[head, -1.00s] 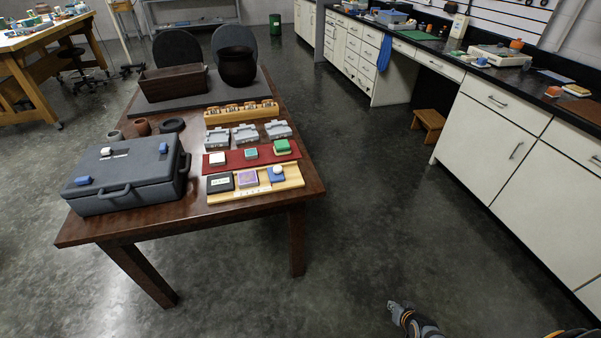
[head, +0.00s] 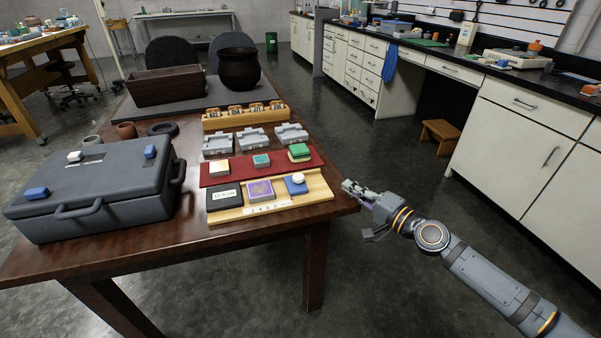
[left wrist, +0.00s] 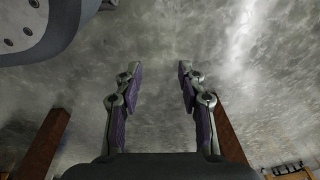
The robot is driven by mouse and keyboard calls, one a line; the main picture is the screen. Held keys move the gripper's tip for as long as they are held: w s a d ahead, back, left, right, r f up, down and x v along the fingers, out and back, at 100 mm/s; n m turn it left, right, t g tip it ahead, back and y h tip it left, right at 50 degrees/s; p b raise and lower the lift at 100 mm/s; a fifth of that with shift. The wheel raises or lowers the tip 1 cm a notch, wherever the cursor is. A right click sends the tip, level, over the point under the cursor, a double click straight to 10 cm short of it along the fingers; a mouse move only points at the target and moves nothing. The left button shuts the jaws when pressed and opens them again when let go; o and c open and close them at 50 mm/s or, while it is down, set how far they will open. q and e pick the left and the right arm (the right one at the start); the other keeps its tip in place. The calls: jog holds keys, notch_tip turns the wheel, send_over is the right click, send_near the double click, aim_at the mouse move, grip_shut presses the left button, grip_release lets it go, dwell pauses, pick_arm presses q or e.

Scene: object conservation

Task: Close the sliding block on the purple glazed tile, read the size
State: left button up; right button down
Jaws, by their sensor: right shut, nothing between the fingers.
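The purple glazed tile (head: 260,190) lies on a pale wooden tray (head: 318,186) near the table's right front edge. A dark block with a white readout (head: 224,196) is left of the tile, and a blue block with a white knob (head: 296,185) is right of it. The readout's digits are too small to read surely. My right gripper (head: 349,188) is shut and empty, just right of the tray, beyond the table's edge in the picture. My left gripper (left wrist: 157,78) is open and empty in the left wrist view, with the floor behind it.
A grey case (head: 95,190) fills the table's left front. Behind the tray lie a red mat (head: 215,179) with small blocks, grey fixtures (head: 252,138) and a wooden rack (head: 245,116). A dark pot (head: 239,70) stands farther back.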

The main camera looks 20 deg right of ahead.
aim_at(314, 188)
jog(key=shift+s+d+r, duration=0.1)
jog(key=shift+s, duration=0.1)
jog(key=shift+r, duration=0.15)
jog(key=shift+p+x, duration=1.2)
jog(key=shift+p, duration=0.05)
jog(key=x, duration=0.7)
jog(key=shift+p, duration=0.3)
jog(key=a, duration=0.1)
jog(key=a+p, duration=0.1)
jog(key=a, duration=0.1)
jog(key=shift+a+f, duration=0.15)
jog(key=shift+f, duration=0.2)
jog(key=shift+s+a, duration=0.15)
jog(key=shift+a, duration=0.15)
pick_arm(q)
jog(key=s+f, duration=0.2)
jog(key=s, duration=0.5)
jog(key=shift+s+a+f, duration=0.15)
jog(key=shift+a+f, duration=0.2)
jog(key=shift+a, duration=0.05)
pick_arm(e)
jog(key=shift+a+f, duration=0.15)
